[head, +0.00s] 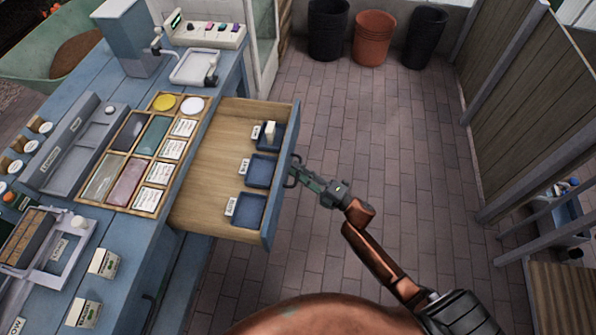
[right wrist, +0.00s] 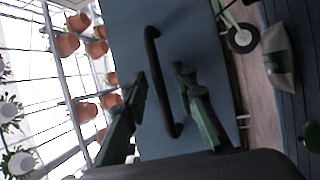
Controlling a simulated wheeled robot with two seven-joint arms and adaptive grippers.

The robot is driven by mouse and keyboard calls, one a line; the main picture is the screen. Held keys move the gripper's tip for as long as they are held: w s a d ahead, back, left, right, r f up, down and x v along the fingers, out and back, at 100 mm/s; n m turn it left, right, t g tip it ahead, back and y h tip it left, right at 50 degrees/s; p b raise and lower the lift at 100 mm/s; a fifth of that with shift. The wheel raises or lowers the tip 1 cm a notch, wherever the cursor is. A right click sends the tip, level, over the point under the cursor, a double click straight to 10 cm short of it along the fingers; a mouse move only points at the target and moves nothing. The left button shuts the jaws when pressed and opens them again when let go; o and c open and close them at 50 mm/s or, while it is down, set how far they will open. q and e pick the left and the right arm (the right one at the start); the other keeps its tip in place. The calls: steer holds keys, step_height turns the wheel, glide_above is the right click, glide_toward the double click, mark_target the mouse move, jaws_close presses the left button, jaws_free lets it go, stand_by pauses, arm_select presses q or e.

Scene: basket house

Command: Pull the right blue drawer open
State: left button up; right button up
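The blue drawer (head: 282,185) is pulled well out from the blue workbench, and its wooden inside shows in the head view. Its blue front (right wrist: 165,145) fills the middle of the right wrist view. The dark handle (head: 291,172) is on the outer face, and it also shows in the right wrist view (right wrist: 153,55). My right gripper (head: 303,174) is at the handle. In the right wrist view its two green fingers (right wrist: 161,75) stand apart on either side of the handle bar, with gaps visible. My left gripper is out of view.
Small blue trays (head: 249,210) with labels lie in the drawer; one holds a pale block. The workbench (head: 135,240) carries sample trays, a sink and boxes. Brick floor to the right is clear, up to a wooden partition (head: 530,90). Pots (head: 373,38) stand at the back.

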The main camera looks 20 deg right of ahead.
steer(key=v, duration=1.2)
